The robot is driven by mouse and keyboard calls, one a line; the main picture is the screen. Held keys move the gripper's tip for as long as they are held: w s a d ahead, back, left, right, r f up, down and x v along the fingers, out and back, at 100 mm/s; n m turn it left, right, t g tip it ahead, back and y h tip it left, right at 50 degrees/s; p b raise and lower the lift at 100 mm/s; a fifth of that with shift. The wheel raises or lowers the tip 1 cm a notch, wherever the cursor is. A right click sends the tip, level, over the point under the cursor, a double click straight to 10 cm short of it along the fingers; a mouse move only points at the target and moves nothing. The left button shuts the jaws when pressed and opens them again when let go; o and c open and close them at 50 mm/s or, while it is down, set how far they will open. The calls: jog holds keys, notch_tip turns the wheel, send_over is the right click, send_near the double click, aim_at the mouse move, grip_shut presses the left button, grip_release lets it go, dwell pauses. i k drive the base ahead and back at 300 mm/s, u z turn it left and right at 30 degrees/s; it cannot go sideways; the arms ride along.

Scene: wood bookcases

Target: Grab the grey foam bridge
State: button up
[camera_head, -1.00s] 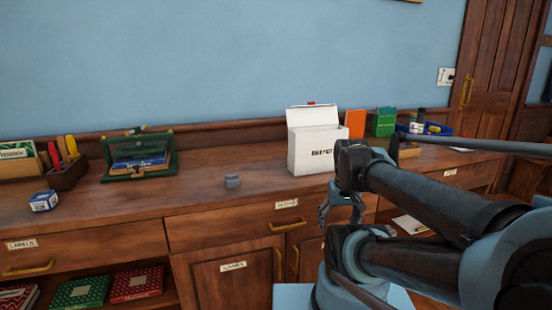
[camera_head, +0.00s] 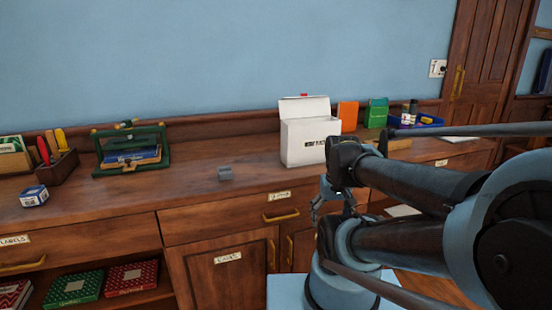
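A small grey block (camera_head: 225,173), which looks like the foam bridge, sits on the wooden counter (camera_head: 120,197) left of the white box. Its fine shape is too small to make out. My gripper (camera_head: 333,208) hangs in front of the counter's front edge, to the right of the grey block and below the white box. Its fingers point down and are apart with nothing visible between them. It is clear of the block.
A white lidded box (camera_head: 304,142) stands right of the block. A green rack (camera_head: 133,148), a pencil holder (camera_head: 62,170) and a small blue box (camera_head: 34,196) are to the left. A blue tray (camera_head: 425,121) is at the right. Counter around the block is clear.

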aim_at(225, 172)
jog(key=u, duration=0.75)
jog(key=k, duration=1.05)
jog(key=z, duration=0.65)
jog(key=i, duration=1)
jog(key=u, duration=0.05)
